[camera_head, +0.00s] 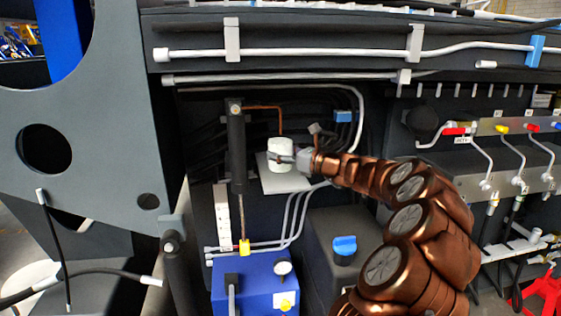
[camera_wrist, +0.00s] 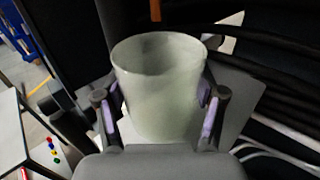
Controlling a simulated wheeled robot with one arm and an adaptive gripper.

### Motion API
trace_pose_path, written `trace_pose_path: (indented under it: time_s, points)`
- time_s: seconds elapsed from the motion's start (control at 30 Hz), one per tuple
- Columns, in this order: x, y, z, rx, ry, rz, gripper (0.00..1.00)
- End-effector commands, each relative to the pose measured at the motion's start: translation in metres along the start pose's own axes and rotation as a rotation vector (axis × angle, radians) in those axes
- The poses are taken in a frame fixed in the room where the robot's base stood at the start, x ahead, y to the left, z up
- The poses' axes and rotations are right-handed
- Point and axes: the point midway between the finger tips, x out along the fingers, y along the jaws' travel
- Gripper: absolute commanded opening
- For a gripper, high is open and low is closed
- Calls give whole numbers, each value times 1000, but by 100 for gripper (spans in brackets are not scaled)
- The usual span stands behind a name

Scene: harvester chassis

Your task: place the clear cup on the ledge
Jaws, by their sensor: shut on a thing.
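The clear cup (camera_wrist: 158,85) looks whitish and translucent and stands nearly upright between the two fingers of my gripper (camera_wrist: 161,118) in the wrist view. The fingers press on its sides. In the head view the cup (camera_head: 281,151) is at the end of my arm, with my gripper (camera_head: 291,158) on its right side. The ledge (camera_head: 289,184) is a pale grey plate directly under or just behind the cup. It also shows around the cup in the wrist view (camera_wrist: 236,98). I cannot tell whether the cup's base touches the ledge, as the gripper hides it.
A dark vertical cylinder (camera_head: 237,150) stands just left of the ledge, with a copper pipe (camera_head: 264,107) behind the cup. Grey pipes (camera_head: 359,115) curve around on the right. Below are a blue box (camera_head: 255,284) with a gauge and a dark tank with a blue cap (camera_head: 345,245).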

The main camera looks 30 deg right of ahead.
Motion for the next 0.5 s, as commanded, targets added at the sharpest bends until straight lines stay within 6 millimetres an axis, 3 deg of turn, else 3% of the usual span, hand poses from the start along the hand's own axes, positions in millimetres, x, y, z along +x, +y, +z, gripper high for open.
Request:
trace_pose_path:
  time_s: [0.23,0.5]
  points:
    - [0,0,-28,4,1,1,35]
    - [0,0,-31,0,0,0,35]
